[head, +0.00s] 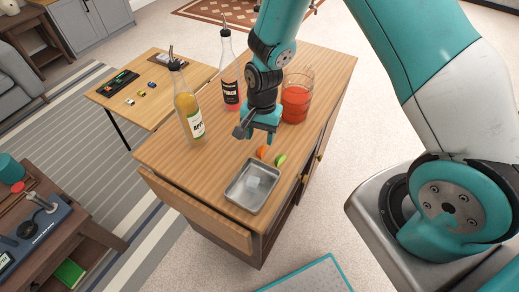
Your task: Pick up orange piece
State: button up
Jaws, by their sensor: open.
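A small orange piece (262,152) lies on the wooden cabinet top, beside a green piece (280,160) to its right. A shallow metal tray (235,204) sits just in front of them, near the cabinet's front edge. My gripper (258,138) points down just behind and above the orange piece. It is open, and I see nothing held in it. The fingertips are small in the view, and their exact height above the top cannot be told.
A glass pitcher of red drink (295,102) stands to the right behind my gripper. A yellow bottle (188,112) stands to the left, and a dark-labelled bottle (229,75) behind. The wooden top (165,157) is bare at the left front.

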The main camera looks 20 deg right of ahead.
aim_at(261, 148)
jog(key=shift+s+f+p, duration=0.25)
jog(key=shift+f+p, duration=0.05)
jog(key=shift+f, duration=0.8)
jog(key=shift+s+f+p, duration=0.2)
jog(key=shift+f+p, duration=0.05)
jog(key=shift+f, duration=0.85)
grip_shut()
